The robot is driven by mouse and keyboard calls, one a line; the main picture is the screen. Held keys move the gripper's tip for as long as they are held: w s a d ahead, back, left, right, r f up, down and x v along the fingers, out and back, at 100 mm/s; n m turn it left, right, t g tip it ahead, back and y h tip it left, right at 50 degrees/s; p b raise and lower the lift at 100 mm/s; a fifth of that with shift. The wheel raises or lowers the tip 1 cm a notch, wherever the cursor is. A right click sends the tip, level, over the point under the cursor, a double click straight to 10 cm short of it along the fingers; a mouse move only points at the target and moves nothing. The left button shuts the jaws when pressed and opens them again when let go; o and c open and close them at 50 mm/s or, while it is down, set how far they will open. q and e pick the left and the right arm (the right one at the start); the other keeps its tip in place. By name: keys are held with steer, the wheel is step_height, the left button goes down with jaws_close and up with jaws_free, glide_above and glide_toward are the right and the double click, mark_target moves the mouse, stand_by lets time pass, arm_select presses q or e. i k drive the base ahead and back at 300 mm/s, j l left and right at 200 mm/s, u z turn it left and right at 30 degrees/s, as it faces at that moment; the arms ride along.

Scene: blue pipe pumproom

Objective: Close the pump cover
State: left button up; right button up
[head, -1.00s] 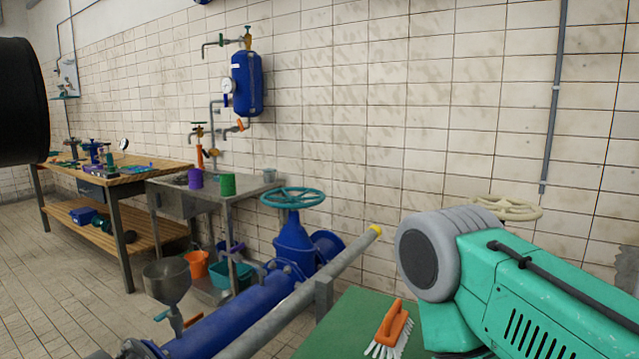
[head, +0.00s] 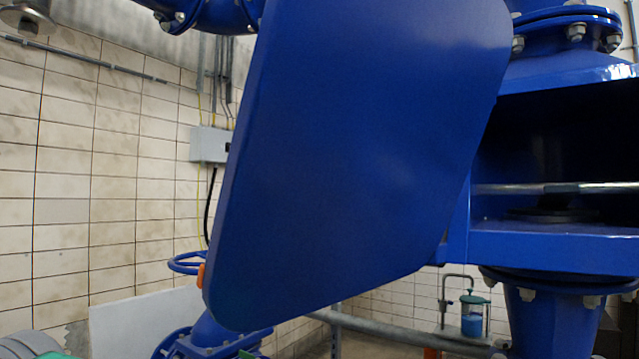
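The pump cover (head: 350,150) is a large flat blue plate with rounded corners. It stands open and fills the middle of the head view. Its right edge is beside the blue pump housing (head: 550,250), but I cannot make out the hinge. The dark opening of the housing shows to the right of the cover, with a metal shaft (head: 510,188) running across inside it. A small orange part (head: 201,275) shows at the cover's lower left edge. Neither of my grippers is in view.
A grey wall box (head: 209,145) and a blue handwheel (head: 186,263) are behind and left of the cover. A blue flanged pipe (head: 532,315) stands below the housing. A grey rail (head: 400,333) crosses low, near a jar of blue liquid (head: 472,320).

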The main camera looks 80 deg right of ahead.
mark_target(358, 129)
steer(key=j+z, duration=0.1)
steer(key=z, duration=2.1)
steer(key=i+z, duration=0.1)
steer(key=z, duration=1.45)
